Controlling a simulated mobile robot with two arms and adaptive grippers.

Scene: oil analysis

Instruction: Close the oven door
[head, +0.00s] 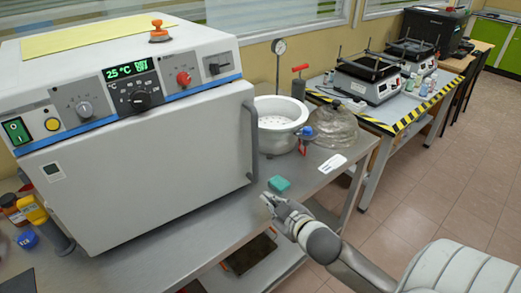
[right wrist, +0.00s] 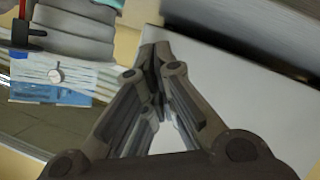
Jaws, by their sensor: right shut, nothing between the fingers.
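The oven (head: 130,115) is a white box with a blue-striped control panel, standing on the grey bench at the left of the head view. Its plain white door (head: 160,170) faces me, with a grey vertical handle (head: 252,140) at the right edge. The door looks flush with the body; I see no gap. My right gripper (head: 268,200) is right of the oven and below the handle, apart from it. In the right wrist view its fingers (right wrist: 154,60) meet, with nothing between them. A pale flat surface lies beyond; I cannot tell which. My left gripper is not in view.
Bottles (head: 32,210) crowd the oven's left side. Tiled floor (head: 440,185) is open at the right.

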